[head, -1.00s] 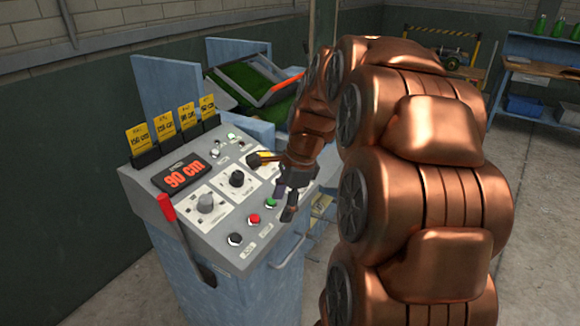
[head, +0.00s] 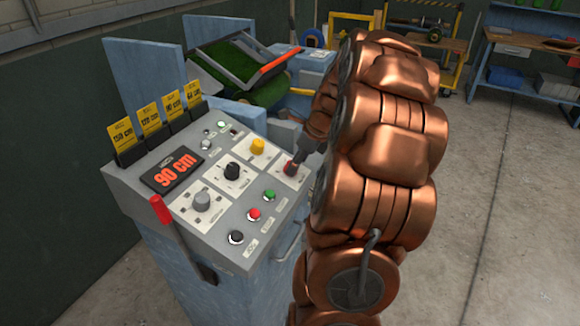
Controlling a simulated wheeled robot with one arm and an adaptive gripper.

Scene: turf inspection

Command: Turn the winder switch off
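The control console's sloped panel (head: 218,228) carries a grey knob (head: 202,201), a black knob (head: 232,171), a yellow knob (head: 258,146) and a dark red knob (head: 291,167) on white plates. The labels are too small to read, so I cannot tell which control is the winder switch. My gripper (head: 298,160) is at the panel's right end, right by the dark red knob. It is partly hidden by my own arm and seen small. I cannot tell whether its fingers touch or enclose that knob.
Green (head: 269,195), red (head: 254,215) and black (head: 236,237) push buttons line the panel's front. A red-handled lever (head: 161,209) is on its left side. A display (head: 173,170) reads 90 cm, with yellow cards behind. Open concrete floor (head: 470,230) lies to the right.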

